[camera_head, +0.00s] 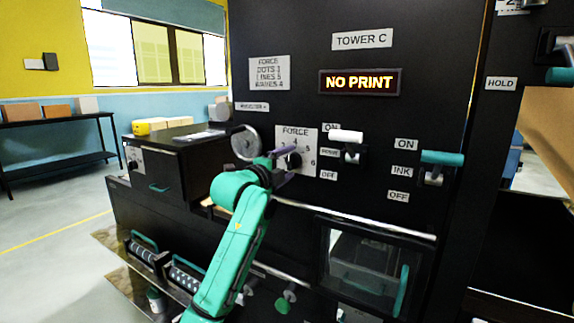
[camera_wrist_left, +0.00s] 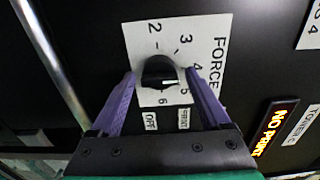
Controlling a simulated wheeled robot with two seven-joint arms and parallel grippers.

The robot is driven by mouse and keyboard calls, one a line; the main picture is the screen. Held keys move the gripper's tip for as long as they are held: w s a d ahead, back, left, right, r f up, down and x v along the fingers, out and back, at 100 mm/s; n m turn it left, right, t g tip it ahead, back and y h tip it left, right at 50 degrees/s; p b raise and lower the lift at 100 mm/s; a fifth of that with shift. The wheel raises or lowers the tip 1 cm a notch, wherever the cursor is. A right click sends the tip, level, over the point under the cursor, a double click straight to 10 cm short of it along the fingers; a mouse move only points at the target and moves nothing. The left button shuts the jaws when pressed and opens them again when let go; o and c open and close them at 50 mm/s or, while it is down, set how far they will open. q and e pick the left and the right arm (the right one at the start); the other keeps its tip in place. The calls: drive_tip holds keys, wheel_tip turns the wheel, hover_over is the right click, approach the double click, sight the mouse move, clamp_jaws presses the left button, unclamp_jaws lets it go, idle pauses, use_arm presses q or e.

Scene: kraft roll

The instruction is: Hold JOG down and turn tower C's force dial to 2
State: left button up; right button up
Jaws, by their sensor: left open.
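Tower C (camera_head: 362,40) is a tall black panel. Its force dial is a black knob (camera_wrist_left: 158,70) on a white numbered plate (camera_wrist_left: 213,25). The knob's white mark points near 5, away from 2. My left gripper (camera_wrist_left: 158,92) is open, its two purple fingers on either side of the knob; whether they touch it I cannot tell. In the head view my left gripper (camera_head: 284,162) covers part of the FORCE plate (camera_head: 296,133). No label reading JOG can be made out. My right gripper is not in view.
Right of the dial are a white-handled print lever (camera_head: 345,136) and a teal-handled ink lever (camera_head: 442,158). A lit NO PRINT sign (camera_head: 360,83) is above. A HOLD label (camera_head: 501,84) is at right. A metal handwheel (camera_head: 246,143) stands left of the dial.

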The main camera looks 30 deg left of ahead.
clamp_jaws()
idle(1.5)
